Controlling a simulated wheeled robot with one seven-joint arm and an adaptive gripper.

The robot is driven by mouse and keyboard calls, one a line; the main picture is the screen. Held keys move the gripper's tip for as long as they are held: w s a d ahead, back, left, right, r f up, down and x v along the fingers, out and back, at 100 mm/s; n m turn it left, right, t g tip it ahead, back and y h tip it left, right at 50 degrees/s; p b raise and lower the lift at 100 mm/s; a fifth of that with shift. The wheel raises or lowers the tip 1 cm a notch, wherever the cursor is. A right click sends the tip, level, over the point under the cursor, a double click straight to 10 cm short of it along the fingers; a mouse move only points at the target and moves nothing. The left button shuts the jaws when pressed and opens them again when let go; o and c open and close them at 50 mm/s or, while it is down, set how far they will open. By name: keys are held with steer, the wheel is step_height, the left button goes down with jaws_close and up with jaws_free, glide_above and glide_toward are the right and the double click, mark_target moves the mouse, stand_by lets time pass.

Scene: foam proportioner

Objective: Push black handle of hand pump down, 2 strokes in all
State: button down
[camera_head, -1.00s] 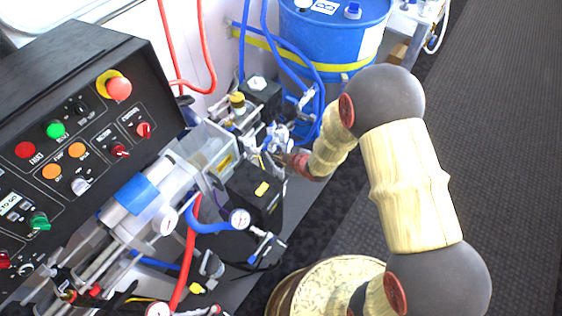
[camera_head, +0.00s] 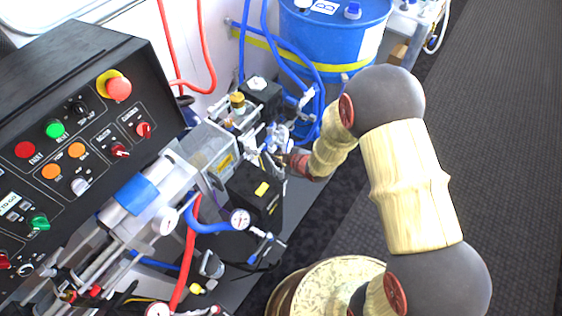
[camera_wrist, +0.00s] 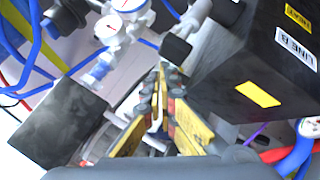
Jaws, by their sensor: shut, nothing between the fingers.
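The black handle (camera_wrist: 176,50) shows in the wrist view as a small dark grip on a pale metal lever (camera_wrist: 197,14). My gripper (camera_wrist: 161,80) has its yellow and dark fingers together, with nothing between them. Its fingertips are right beside the handle's lower left in the picture. I cannot tell whether they touch it. In the head view my gripper (camera_head: 270,156) is small among the fittings behind the black box, and I cannot make out the handle there.
A black box (camera_wrist: 262,65) with a yellow label stands close right of my fingers. Another dark block (camera_wrist: 62,122) is at the left. Gauges (camera_wrist: 107,28), blue hoses and metal fittings crowd around. In the head view a blue drum (camera_head: 335,45) stands behind; floor at right is clear.

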mark_target(280, 164)
steer(key=shift+f+b, duration=0.3)
steer(key=shift+f, duration=0.1)
steer(key=shift+s+f+b, duration=0.1)
steer(key=shift+f+b, duration=1.35)
steer(key=shift+f, duration=0.25)
stand_by(1.6)
steer(key=shift+r, duration=0.15)
steer(key=shift+r+p, duration=1.45)
steer(key=shift+r, duration=0.55)
steer(key=shift+r+p, duration=1.8)
steer(key=shift+r, duration=0.75)
steer(key=shift+f, duration=0.1)
